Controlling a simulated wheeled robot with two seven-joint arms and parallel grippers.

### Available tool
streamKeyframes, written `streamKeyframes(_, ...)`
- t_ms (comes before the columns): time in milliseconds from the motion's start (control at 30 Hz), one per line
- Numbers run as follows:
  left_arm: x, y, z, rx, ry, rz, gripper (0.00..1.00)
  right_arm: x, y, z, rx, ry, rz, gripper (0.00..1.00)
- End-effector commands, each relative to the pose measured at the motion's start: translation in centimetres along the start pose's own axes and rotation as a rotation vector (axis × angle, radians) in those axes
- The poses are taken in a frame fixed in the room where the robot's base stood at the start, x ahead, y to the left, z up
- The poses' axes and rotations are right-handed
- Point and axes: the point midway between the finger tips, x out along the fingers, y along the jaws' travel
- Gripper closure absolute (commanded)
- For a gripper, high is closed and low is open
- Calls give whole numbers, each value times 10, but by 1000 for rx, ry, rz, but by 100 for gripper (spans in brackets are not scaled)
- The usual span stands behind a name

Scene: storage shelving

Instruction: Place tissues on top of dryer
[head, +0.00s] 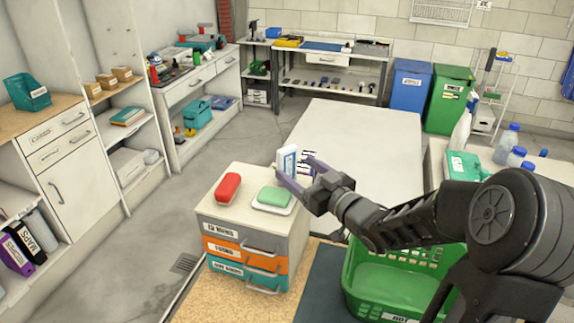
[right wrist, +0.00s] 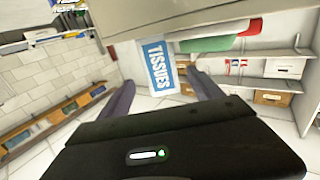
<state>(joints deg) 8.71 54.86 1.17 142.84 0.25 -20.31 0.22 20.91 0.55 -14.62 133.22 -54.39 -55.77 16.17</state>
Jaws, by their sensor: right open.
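The tissues pack (head: 286,159), white and blue, stands upright at the back edge of a small drawer cabinet's top. It also shows in the right wrist view (right wrist: 158,66), with the word TISSUES on its blue side. My right gripper (head: 296,176) is at the pack, its fingers spread. In the right wrist view the gripper (right wrist: 164,92) is open, with the pack between the lines of its two fingers; I cannot tell whether they touch it. My left gripper is not in view. I cannot make out a dryer for certain.
The drawer cabinet (head: 247,223) also carries a red object (head: 228,187) and a green block on a white dish (head: 275,199), close to the gripper. A green basket (head: 395,285) stands below my right arm. Bottles (head: 506,142) stand on a surface at right.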

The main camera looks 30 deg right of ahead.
Motion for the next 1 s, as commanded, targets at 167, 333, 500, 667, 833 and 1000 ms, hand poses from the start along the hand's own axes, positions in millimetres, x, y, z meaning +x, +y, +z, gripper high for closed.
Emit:
streamKeyframes(167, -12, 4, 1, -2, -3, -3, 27, 22, -2, -2, 2, -2, -3, 25)
streamKeyframes(333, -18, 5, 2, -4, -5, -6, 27, 44, -3, 0, 2, -2, -3, 25)
streamKeyframes(500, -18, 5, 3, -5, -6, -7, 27, 49, -2, 1, 2, 0, -1, 25)
streamKeyframes(667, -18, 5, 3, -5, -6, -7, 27, 49, -2, 1, 1, 0, -1, 25)
streamKeyframes(833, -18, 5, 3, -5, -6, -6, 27, 49, -2, 1, 1, -1, -1, 25)
streamKeyframes(1000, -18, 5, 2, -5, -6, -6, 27, 49, -2, 1, 1, -1, -1, 25)
